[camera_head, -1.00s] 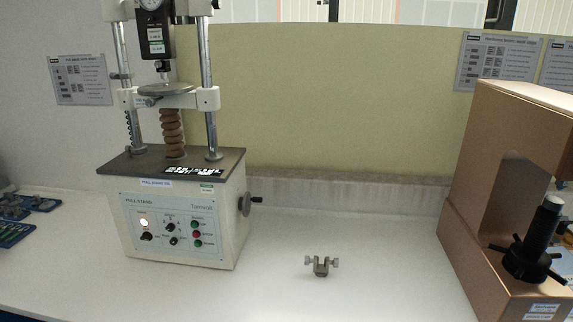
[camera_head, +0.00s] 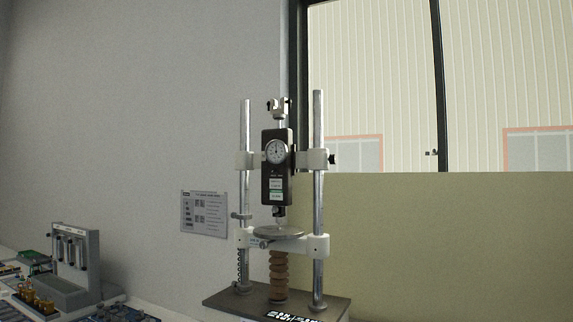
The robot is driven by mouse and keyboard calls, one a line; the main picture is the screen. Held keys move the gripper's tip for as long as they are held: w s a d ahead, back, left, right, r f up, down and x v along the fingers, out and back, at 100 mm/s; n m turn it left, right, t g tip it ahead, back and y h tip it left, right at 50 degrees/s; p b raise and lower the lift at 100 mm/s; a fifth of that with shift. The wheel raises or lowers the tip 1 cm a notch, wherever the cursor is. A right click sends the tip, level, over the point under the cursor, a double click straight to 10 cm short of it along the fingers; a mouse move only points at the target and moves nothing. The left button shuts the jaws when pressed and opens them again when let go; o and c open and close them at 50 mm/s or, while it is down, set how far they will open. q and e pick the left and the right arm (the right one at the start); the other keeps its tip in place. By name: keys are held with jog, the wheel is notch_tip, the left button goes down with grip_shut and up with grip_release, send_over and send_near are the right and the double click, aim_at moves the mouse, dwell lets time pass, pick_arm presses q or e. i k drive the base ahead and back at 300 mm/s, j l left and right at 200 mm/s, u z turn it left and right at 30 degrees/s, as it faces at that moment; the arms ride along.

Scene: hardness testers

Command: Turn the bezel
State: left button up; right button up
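The force gauge (camera_head: 277,180) is a black box held upright between the two metal posts of the test stand (camera_head: 318,205). Its round white dial (camera_head: 276,151) faces me near the top of the box. The bezel is the ring around this dial, too small to make out in detail. Below the gauge is a round plate (camera_head: 278,232) on a white crossbar, with a brown ribbed column (camera_head: 279,275) under it. Neither of my grippers is in view.
A grey device with clear tubes (camera_head: 74,255) stands on the bench at the lower left, with small parts in front of it. An instruction sheet (camera_head: 204,214) hangs on the wall. A yellow-green panel (camera_head: 460,240) and a window are behind the stand.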

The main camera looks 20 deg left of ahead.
aim_at(270, 153)
jog(key=i+j+u, duration=0.1)
jog(key=j, duration=0.3)
jog(key=i+j+u, duration=0.15)
jog(key=i+j, duration=0.2)
jog(key=i+j+u, duration=0.1)
jog(key=i+j, duration=0.15)
jog(key=j, duration=0.2)
jog(key=i+j+z, duration=0.15)
jog(key=j, duration=1.35)
jog(key=i+j+z, duration=0.15)
jog(key=j, duration=1.4)
jog(key=k, duration=0.05)
